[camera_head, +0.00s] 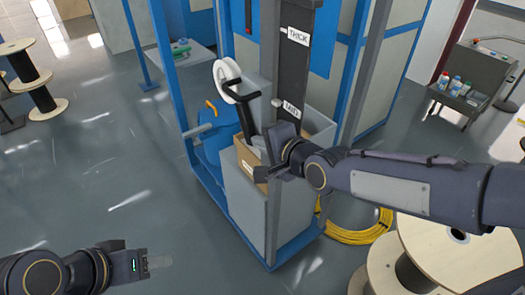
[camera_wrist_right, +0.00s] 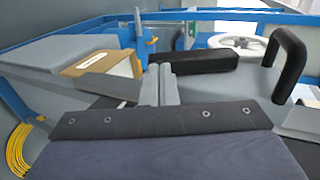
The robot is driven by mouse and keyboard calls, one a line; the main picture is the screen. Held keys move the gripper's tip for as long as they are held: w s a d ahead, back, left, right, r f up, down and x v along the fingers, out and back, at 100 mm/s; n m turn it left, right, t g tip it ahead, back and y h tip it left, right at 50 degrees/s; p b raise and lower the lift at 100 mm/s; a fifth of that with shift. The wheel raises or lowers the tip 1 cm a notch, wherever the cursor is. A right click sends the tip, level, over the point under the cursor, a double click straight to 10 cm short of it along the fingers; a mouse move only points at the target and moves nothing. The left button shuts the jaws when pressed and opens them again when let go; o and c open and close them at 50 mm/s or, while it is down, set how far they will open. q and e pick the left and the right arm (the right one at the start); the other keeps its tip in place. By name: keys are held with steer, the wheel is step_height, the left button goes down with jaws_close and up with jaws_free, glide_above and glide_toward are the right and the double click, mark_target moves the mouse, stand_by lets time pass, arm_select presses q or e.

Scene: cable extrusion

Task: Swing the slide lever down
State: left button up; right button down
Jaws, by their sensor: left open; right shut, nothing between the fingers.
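A black lever with a bent handle (camera_head: 240,98) stands beside the white reel, in front of the machine's vertical dark panel (camera_head: 294,60). The panel has labels reading "THICK" and what looks like "MID". In the right wrist view a black bar (camera_wrist_right: 207,62) and a black looped handle (camera_wrist_right: 289,52) lie beyond the fingers. My right gripper (camera_head: 272,160) is by the lever's lower end, over the grey bin. Its fingers (camera_wrist_right: 158,82) are shut with nothing between them; I cannot tell whether they touch the bar. My left gripper (camera_head: 165,261) is open and empty, low at the left, away from the machine.
A cardboard box (camera_head: 249,166) sits in the grey bin (camera_head: 246,212) below my right gripper. A white reel (camera_head: 226,72) and a blue container (camera_head: 213,140) are left of the lever. A yellow cable coil (camera_head: 352,232) and large spool (camera_head: 430,245) lie to the right. The left floor is mostly clear.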

steer(key=shift+w+a+f+t+y+b, duration=0.25)
steer(key=shift+w+f+t+y+b, duration=0.25)
steer(key=shift+b, duration=2.75)
steer(key=shift+w+a+f+t+y+b, duration=0.3)
steer(key=shift+f+t+b, duration=0.35)
steer(key=shift+b, duration=2.6)
steer(key=shift+w+a+f+t+y+b, duration=0.25)
steer(key=shift+f+t+y+b, duration=0.35)
steer(key=shift+b, duration=2.65)
steer(key=shift+w+r+t+b, duration=0.1)
steer(key=shift+r+t+b, duration=0.25)
steer(key=shift+b, duration=0.35)
